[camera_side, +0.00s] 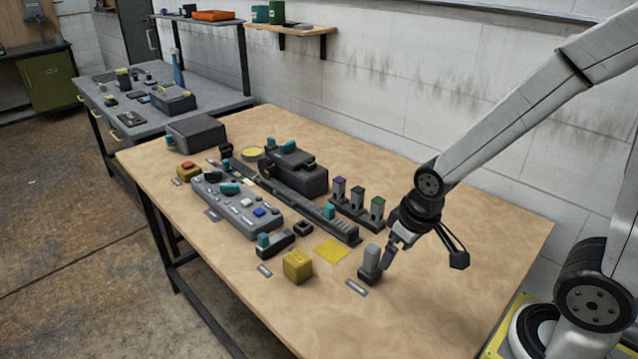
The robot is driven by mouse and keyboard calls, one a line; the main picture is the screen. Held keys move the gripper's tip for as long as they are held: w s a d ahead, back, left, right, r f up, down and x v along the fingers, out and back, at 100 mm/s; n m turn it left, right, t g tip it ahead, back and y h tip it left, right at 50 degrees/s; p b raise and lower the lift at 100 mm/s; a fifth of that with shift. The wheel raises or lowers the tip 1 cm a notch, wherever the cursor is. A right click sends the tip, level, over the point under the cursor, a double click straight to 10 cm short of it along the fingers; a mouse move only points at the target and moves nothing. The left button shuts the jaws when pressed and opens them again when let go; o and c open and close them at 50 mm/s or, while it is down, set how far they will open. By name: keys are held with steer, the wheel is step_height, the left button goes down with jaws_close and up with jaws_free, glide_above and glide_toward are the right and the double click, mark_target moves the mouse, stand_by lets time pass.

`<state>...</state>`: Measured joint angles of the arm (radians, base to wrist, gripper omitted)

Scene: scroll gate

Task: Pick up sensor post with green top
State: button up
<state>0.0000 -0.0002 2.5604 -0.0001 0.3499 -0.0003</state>
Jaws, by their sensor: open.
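The sensor post with green top (377,208) stands upright at the right end of a dark rack (352,213). Beside it in the same rack stand a post with a purple top (338,187) and a post with a dark top (357,198). My gripper (390,256) is open and points down, in front of the rack and lower in the picture than the green-topped post. It is apart from that post. A grey block on a dark base (371,260) is just left of my fingers; I cannot tell whether they touch it.
A yellow cube (297,266), a yellow square (332,250) and a small dark square holder (302,228) lie left of my gripper. A long dark rail (310,203) and a grey control panel (236,205) fill the middle. The table's right side (490,235) is clear.

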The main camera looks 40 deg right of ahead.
stand_by(0.4)
steer(key=shift+c, duration=1)
steer(key=m+g, duration=0.2)
steer(key=m, duration=1.5)
glide_above(378, 199)
steer(key=f, duration=0.1)
steer(key=a+f, duration=0.1)
steer(key=f, duration=0.1)
steer(key=shift+s+f, duration=0.2)
steer(key=shift+w+d+f+m+g, duration=0.2)
steer(key=shift+d+m+g, duration=0.1)
steer(key=shift+d+m, duration=0.25)
steer(key=shift+f, duration=1.3)
